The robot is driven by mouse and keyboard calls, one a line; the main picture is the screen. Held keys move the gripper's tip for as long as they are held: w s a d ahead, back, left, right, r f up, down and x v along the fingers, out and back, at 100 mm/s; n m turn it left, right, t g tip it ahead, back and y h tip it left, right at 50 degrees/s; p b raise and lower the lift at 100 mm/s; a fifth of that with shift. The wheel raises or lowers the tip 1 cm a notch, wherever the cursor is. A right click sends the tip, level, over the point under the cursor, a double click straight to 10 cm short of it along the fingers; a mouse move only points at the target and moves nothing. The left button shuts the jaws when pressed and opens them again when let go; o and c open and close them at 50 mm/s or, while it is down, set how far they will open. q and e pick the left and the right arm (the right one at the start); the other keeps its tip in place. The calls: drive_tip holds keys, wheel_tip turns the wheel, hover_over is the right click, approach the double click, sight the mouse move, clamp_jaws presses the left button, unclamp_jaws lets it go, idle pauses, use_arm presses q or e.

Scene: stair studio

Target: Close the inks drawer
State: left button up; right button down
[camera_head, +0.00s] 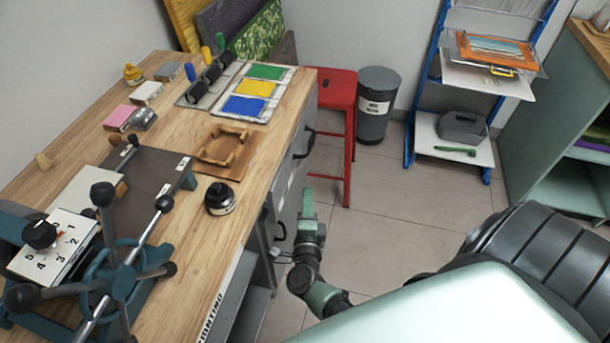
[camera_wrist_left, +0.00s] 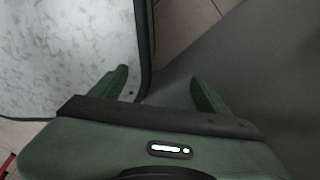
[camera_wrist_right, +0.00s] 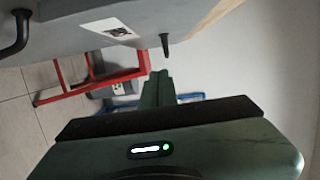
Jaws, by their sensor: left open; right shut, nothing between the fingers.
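The grey drawer fronts (camera_head: 288,182) run along the side of the wooden workbench, with dark bar handles (camera_head: 305,143). In the right wrist view a grey front (camera_wrist_right: 75,28) shows a small label and two dark handles. I cannot read the label, nor tell which drawer is the inks drawer or how far it stands out. My right gripper (camera_head: 308,198) is shut and empty, upright beside the drawer fronts. Its joined fingertips (camera_wrist_right: 158,76) are below the grey front in its wrist view, apparently apart from it. My left gripper (camera_wrist_left: 160,82) is open and empty, near a speckled pale panel.
A red stool (camera_head: 340,95) and a grey bin (camera_head: 377,105) stand beyond the bench. The bench top (camera_head: 270,150) holds a press (camera_head: 120,280), colour trays (camera_head: 257,88) and an ink jar (camera_head: 219,198).

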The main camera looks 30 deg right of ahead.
drive_tip(key=w, duration=0.7)
drive_tip(key=shift+w+d+p, duration=0.3)
drive_tip(key=shift+w, duration=0.05)
drive_tip(key=shift+w+a+f+b, duration=0.1)
drive_tip(key=shift+w+a+b, duration=0.2)
drive_tip(key=shift+b, duration=0.05)
drive_tip(key=w+a+b, duration=0.1)
drive_tip(key=w+a, duration=0.1)
drive_tip(key=shift+w+a, duration=0.15)
drive_tip(key=shift+w, duration=0.25)
drive_tip(key=shift+r, duration=0.2)
